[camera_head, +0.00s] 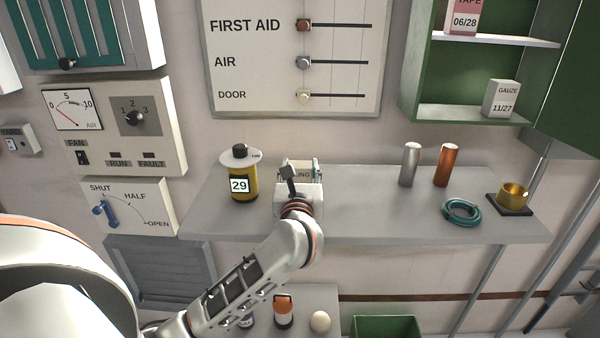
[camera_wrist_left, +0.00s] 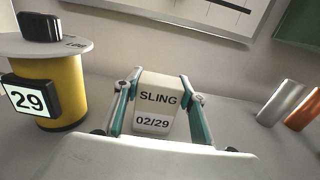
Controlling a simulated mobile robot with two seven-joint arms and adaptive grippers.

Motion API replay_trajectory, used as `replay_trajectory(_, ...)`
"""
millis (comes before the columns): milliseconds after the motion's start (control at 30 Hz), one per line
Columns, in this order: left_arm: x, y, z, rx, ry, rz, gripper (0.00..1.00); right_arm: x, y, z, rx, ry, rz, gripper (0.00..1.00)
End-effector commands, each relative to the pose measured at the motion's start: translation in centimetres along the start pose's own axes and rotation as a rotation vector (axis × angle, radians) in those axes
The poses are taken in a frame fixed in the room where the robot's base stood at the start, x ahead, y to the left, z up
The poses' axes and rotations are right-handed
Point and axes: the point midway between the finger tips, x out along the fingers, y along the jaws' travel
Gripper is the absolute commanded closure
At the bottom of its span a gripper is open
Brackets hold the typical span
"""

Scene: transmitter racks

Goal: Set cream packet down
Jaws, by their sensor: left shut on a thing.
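The cream packet (camera_wrist_left: 157,105), marked SLING 02/29, stands upright between the two teal-lined fingers of my left gripper (camera_wrist_left: 160,98) in the left wrist view. The gripper is shut on it. In the head view the packet (camera_head: 300,174) is mostly hidden behind my left gripper (camera_head: 301,173) and wrist, over the grey shelf (camera_head: 370,210). I cannot tell whether its base touches the shelf. My right gripper is not in view.
A yellow canister (camera_head: 243,185) reading 29 stands just left of the packet. Silver (camera_head: 410,165) and copper (camera_head: 447,166) cylinders, a teal coil (camera_head: 461,212) and a brass cup (camera_head: 514,195) are to the right. The shelf between is clear.

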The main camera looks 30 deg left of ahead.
Motion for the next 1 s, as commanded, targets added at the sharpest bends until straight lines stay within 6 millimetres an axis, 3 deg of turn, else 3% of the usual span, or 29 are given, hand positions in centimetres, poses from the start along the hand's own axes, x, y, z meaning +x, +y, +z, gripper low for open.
replay_trajectory(267, 0.0, 0.0, 3.7, -0.007, -0.004, -0.001, 0.85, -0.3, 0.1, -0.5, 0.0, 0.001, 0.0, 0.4)
replay_trajectory(700, 0.0, 0.0, 15.3, -0.007, -0.005, -0.001, 0.85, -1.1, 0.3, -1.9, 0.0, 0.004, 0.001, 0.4)
replay_trajectory(1000, 0.0, 0.0, 19.3, -0.003, -0.002, 0.0, 0.85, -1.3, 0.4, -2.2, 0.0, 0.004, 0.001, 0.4)
